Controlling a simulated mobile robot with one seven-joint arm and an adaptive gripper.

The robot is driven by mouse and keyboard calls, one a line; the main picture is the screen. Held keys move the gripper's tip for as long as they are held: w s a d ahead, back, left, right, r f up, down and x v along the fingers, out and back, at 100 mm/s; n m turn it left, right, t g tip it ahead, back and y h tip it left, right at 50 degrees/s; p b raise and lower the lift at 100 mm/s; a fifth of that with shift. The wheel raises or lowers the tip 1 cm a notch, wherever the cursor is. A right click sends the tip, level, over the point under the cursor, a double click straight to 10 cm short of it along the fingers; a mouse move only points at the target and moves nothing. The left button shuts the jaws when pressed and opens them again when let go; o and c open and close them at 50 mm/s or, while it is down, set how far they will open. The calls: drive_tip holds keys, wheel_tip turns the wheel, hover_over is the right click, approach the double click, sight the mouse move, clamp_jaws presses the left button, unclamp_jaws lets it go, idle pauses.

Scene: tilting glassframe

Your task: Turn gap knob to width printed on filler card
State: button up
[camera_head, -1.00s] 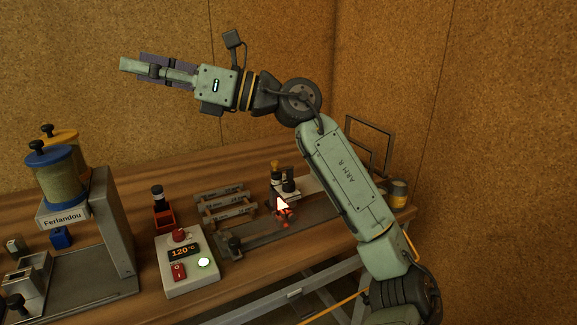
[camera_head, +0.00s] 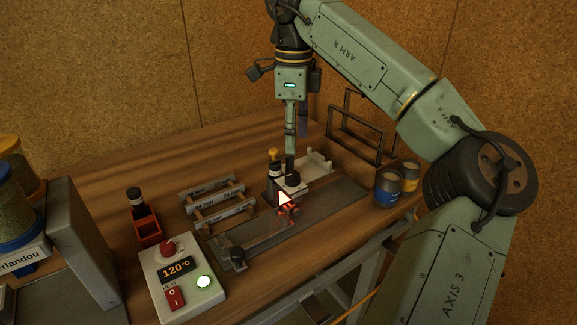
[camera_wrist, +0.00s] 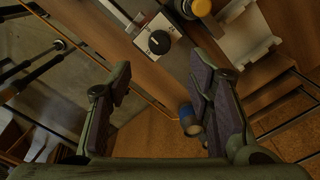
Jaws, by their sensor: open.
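A black knob (camera_head: 292,180) sits on a small white block on the grey metal plate. I cannot make out a filler card or a printed width.
A control box (camera_head: 208,262) reading 120°C stands at front left. A rack of labelled grey bars (camera_head: 214,203), a red holder (camera_head: 146,228) and a red-lit part with a white cone (camera_head: 288,210) are nearby. Jars (camera_head: 388,188) and a dark frame (camera_head: 345,125) stand right.

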sight(293, 173)
wheel_tip(293, 173, down, 9)
drive_tip(key=shift+f+p, duration=0.1)
drive_tip(key=shift+p, duration=0.55)
clamp_jaws()
